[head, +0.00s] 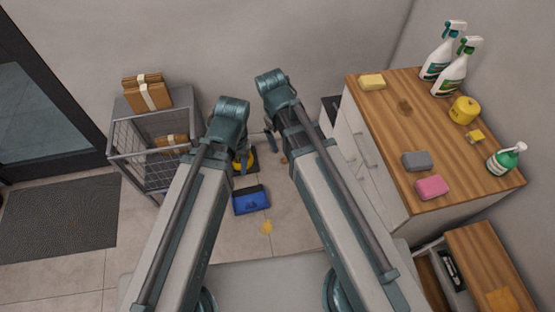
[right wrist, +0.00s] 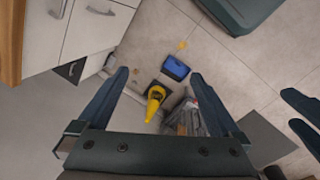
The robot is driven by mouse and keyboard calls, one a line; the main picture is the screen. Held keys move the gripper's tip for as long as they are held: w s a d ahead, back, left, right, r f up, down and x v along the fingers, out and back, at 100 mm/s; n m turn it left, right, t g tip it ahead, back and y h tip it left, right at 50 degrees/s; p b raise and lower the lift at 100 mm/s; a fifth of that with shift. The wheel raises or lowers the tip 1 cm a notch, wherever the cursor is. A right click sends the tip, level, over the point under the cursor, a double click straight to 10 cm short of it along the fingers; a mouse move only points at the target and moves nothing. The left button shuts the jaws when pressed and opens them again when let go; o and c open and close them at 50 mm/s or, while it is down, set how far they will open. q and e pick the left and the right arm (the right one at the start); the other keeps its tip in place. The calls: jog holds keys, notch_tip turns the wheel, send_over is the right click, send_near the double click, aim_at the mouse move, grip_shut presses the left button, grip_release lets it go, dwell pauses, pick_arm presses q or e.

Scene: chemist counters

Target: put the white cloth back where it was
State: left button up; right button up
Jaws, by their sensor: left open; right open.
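I see no white cloth in either view. In the head view both my arms reach forward over the floor. My left gripper (head: 241,152) hangs beyond the end of the left arm, partly hidden by it. Its open fingers also show at the right edge of the right wrist view (right wrist: 289,108). My right gripper (right wrist: 158,75) is open in the right wrist view, with nothing held between its fingers. Below it on the floor are a yellow object (right wrist: 155,101) and a blue object (right wrist: 175,68); the blue one also shows in the head view (head: 251,201).
A wood-topped counter (head: 385,110) at right holds spray bottles (head: 452,75), a green-capped bottle (head: 505,159), a grey sponge (head: 417,161), a pink sponge (head: 432,187) and a yellow sponge (head: 372,82). A wire cart (head: 127,151) with brown bundles stands left. A mat (head: 65,215) lies front left.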

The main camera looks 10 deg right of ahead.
jog(key=s+a+m, duration=0.2)
jog(key=s+a, duration=0.1)
jog(key=s, duration=0.5)
jog(key=shift+s+a+m+y, duration=0.15)
jog(key=shift+a+m+y, duration=0.2)
jog(key=shift+m+y, duration=0.05)
jog(key=shift+f, duration=0.1)
jog(key=shift+c, duration=0.3)
